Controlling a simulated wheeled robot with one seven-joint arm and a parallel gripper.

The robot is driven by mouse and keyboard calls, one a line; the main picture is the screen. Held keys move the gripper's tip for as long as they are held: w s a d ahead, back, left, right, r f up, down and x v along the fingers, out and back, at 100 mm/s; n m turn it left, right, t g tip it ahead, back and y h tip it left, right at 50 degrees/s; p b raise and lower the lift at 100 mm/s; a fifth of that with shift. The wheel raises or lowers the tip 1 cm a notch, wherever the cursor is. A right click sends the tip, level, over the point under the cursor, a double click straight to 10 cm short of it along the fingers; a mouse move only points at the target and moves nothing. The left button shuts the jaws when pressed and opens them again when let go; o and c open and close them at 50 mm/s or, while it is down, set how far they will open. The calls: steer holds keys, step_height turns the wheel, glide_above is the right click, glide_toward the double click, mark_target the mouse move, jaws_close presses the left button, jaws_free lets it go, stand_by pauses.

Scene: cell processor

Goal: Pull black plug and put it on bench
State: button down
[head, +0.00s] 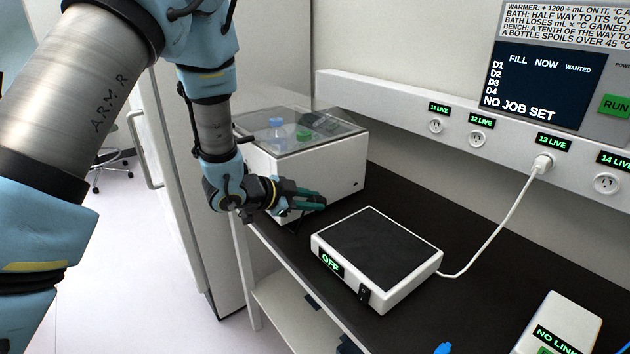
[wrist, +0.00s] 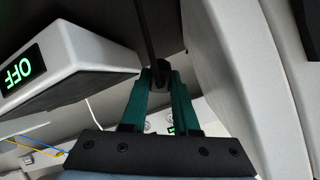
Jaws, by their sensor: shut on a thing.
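My gripper (head: 308,201) is low over the black bench (head: 480,265), between the white lidded box and the white device marked OFF. In the wrist view my gripper (wrist: 160,82) has its green fingers shut on the black plug (wrist: 159,71), with a dark cord (wrist: 146,30) running from it to the top of the picture. The plug cannot be made out in the head view. Whether it touches the bench is unclear.
The OFF device (head: 380,250) is close to the right of my gripper; its white cord runs to socket 13. The lidded white box (head: 315,170), with bottles inside, is just behind. Sockets 11 (head: 436,126), 12 (head: 477,139) and 14 (head: 606,183) are empty. A NO LINK device (head: 560,325) stands front right.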

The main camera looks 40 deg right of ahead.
steer(key=shift+a+f+b, duration=0.1)
steer(key=shift+f+b, duration=0.25)
steer(key=shift+f, duration=0.15)
step_height(320, 180, down, 5)
steer(key=b, duration=0.3)
steer(key=shift+f, duration=0.1)
steer(key=c, duration=0.6)
jaws_free()
steer(key=b+v, duration=0.3)
steer(key=v, duration=0.7)
steer(key=shift+w+a+r, duration=0.1)
steer(key=shift+a+r, duration=0.2)
